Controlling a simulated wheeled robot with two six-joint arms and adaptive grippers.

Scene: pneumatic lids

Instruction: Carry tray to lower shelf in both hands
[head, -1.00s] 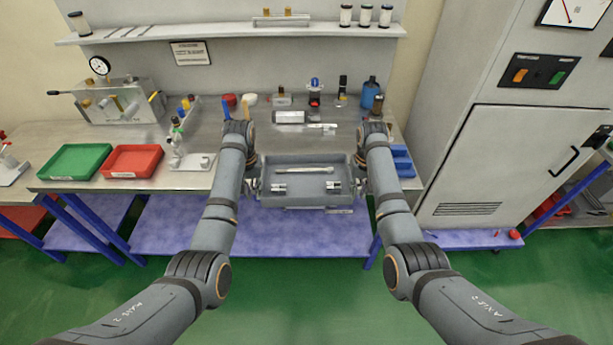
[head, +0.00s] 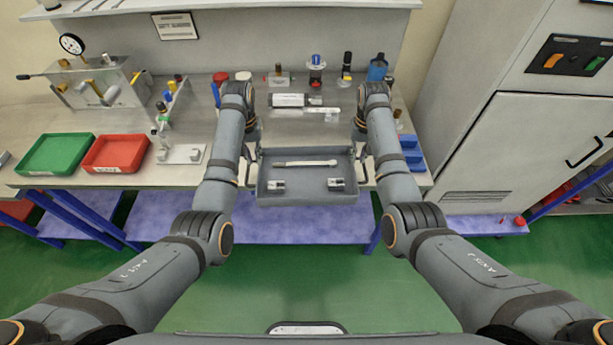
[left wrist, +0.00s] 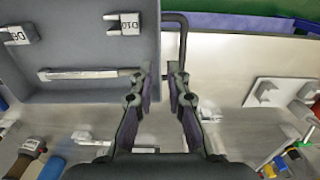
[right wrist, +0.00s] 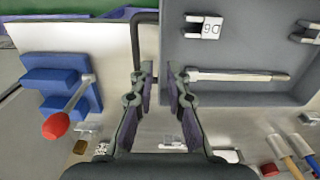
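My right gripper (right wrist: 159,72) is at the right handle (right wrist: 135,40) in the same way. The fingertips hide the exact contact. The lower shelf (head: 300,230) is the blue-purple surface under the bench.
The bench (head: 225,115) holds a green bin (head: 57,155), a red bin (head: 116,153), bottles and blue blocks (head: 410,150). Blue legs flank the lower shelf, whose visible front part is bare. A grey cabinet (head: 530,130) stands at right. Green floor is open in front.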

